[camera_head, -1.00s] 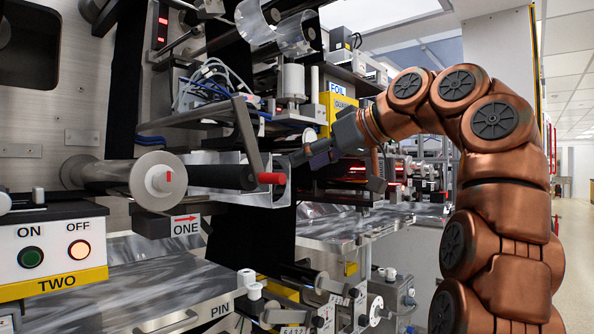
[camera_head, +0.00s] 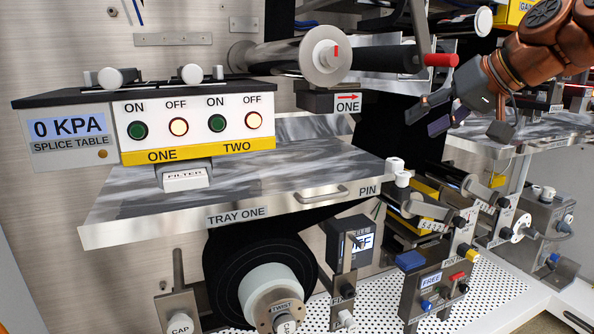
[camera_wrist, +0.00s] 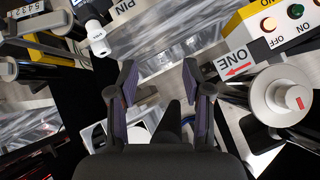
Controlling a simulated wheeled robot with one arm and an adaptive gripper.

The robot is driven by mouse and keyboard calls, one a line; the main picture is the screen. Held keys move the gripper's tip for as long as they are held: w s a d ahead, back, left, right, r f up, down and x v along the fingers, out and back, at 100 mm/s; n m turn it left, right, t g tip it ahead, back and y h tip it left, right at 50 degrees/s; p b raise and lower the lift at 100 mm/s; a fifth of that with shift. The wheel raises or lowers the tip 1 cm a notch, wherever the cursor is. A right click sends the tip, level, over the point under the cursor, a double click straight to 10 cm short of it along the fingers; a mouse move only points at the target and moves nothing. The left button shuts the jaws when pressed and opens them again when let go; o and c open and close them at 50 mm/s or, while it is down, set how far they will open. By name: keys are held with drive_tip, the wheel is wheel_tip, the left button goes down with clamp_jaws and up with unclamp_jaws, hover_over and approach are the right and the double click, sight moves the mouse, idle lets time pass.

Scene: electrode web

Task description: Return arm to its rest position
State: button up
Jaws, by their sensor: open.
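Beyond the fingers lies the metal top of tray one (camera_wrist: 165,50). The ONE arrow sign (camera_wrist: 235,62) and a white roller end (camera_wrist: 282,97) are to the right of the fingers.
The splice table box (camera_head: 70,135) with ON and OFF buttons stands at the left. Tray one (camera_head: 130,215) juts out below it, with a PIN knob (camera_head: 396,165) at its right end. Below are a dark roll (camera_head: 240,275) and a FREE control box (camera_head: 430,285).

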drive_tip(key=s+a+f+g+h, duration=0.1)
drive_tip(key=s+a+f+g, duration=0.2)
drive_tip(key=f, duration=0.5)
drive_tip(key=s+a+f+m+g, duration=0.1)
drive_tip(key=s+a+f, duration=0.1)
drive_tip(key=s+f, duration=0.45)
drive_tip(key=s+a+f+g+h, duration=0.1)
drive_tip(key=s+a+f+g, duration=0.15)
drive_tip(key=f, duration=0.65)
drive_tip(key=s+d+f+g+h, duration=0.2)
drive_tip(key=s+f, duration=0.7)
drive_tip(key=s, duration=0.3)
drive_tip(key=s+d+f+g+h, duration=0.1)
drive_tip(key=s+f+g+h, duration=0.15)
drive_tip(key=s+f, duration=0.8)
wheel_tip(320, 180, up, 17)
drive_tip(key=t+p, duration=0.1)
drive_tip(key=p, duration=1.4)
drive_tip(key=shift+w+r, duration=0.15)
drive_tip(key=shift+w, duration=0.15)
